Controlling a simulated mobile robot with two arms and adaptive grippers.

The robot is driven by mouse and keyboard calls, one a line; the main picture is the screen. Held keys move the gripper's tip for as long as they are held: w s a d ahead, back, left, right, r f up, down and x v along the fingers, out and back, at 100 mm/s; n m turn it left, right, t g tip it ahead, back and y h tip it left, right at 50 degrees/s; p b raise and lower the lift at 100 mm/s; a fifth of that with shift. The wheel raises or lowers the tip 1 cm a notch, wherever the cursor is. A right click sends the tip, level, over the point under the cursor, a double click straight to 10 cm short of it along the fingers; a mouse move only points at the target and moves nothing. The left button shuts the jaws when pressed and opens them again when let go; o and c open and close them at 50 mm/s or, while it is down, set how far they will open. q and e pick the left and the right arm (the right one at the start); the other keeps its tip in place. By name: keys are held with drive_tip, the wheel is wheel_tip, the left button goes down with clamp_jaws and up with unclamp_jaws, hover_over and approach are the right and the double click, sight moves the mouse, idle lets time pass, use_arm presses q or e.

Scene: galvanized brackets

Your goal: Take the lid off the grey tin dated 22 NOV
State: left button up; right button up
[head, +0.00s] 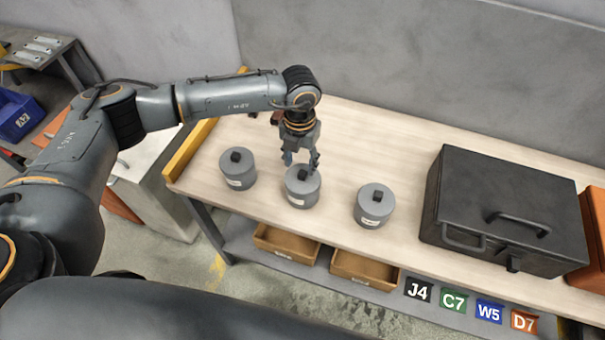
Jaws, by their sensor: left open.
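Three grey tins with lids and dark knobs stand in a row on the wooden bench: a left tin (238,172), a middle tin (302,190) and a right tin (373,208). Each has a small white label on its front, too small to read, so I cannot tell which is dated 22 NOV. All three lids are on. My left gripper (302,165) is open, pointing down, with its fingers around or just above the middle tin's knob (302,174). I cannot tell whether they touch it. My right gripper is not in view.
A large black metal box (505,200) with handles stands on the bench (400,150) at the right, beside an orange case (596,220). Brown bins (365,270) sit on the shelf below. A grey wall rises behind. The bench behind the tins is clear.

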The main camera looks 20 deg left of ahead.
sight(302, 173)
use_arm(q)
drive_tip(key=f, duration=0.1)
drive_tip(key=f+p, duration=0.1)
drive_tip(key=f, duration=0.2)
drive_tip(key=shift+w+d, duration=0.15)
drive_tip(key=shift+d, duration=0.15)
clamp_jaws()
drive_tip(key=shift+r, duration=0.1)
